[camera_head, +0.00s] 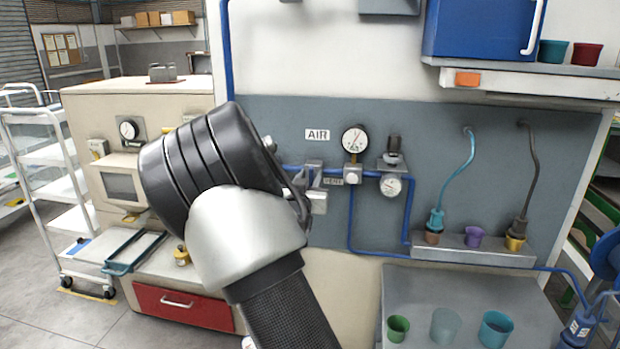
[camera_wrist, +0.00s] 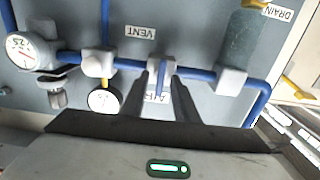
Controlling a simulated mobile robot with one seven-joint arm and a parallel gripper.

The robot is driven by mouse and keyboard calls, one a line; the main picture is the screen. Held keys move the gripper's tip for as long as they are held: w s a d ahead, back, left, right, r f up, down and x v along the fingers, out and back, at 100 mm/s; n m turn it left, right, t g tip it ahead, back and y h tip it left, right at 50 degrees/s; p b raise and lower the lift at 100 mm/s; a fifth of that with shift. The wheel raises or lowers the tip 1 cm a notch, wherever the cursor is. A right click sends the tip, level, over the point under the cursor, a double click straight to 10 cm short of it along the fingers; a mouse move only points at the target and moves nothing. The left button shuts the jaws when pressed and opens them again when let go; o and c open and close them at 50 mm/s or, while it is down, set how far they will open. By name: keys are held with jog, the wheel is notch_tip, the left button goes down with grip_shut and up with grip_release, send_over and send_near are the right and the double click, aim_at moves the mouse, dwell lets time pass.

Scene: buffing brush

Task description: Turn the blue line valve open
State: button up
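The blue air line (camera_head: 383,174) runs across the grey panel, below an AIR label (camera_head: 317,134). I cannot tell whether the fingers touch the handle.
A pressure gauge (camera_head: 355,139), a regulator (camera_head: 392,160) and a second gauge (camera_head: 390,185) sit right of the valve. A small shelf (camera_head: 470,248) holds hose ends. A blue cabinet (camera_head: 480,27) hangs above, and a bench (camera_head: 465,290) with cups stands below.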

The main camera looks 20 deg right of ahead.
grip_shut()
jog(key=shift+n, duration=0.3)
jog(key=n, duration=0.3)
jog(key=shift+a, duration=0.1)
jog(key=n, duration=0.4)
jog(key=n+p, duration=0.1)
jog(key=n, duration=0.4)
jog(key=n+p, duration=0.1)
jog(key=n, duration=0.4)
jog(key=shift+w+a+f, duration=0.15)
jog(key=shift+f, duration=0.15)
jog(key=shift+n, duration=0.3)
